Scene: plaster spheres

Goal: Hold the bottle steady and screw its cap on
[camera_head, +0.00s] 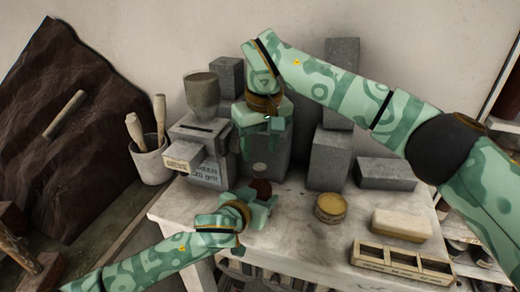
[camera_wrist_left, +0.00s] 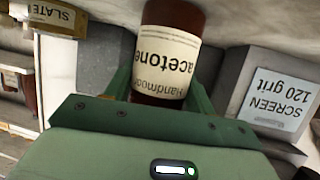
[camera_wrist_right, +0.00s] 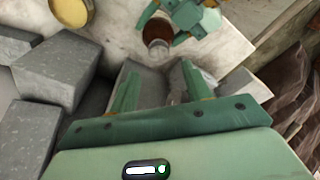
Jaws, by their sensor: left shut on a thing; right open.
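The dark red-brown bottle (camera_head: 261,188) stands at the front of the white table; its label reads "acetone" in the left wrist view (camera_wrist_left: 167,55). My left gripper (camera_head: 265,200) is shut around the bottle's body. My right gripper (camera_head: 260,140) is open and points down, above and behind the bottle. No cap shows between its fingers (camera_wrist_right: 157,78).
A yellow-lidded tin (camera_head: 331,207), a pale block (camera_head: 402,224) and a compartment tray (camera_head: 401,264) lie to the right. Several grey blocks (camera_head: 329,158) stand behind. A grey box with a funnel (camera_head: 202,95) and a tool pot (camera_head: 151,160) are to the left. Clear tabletop lies right of the bottle.

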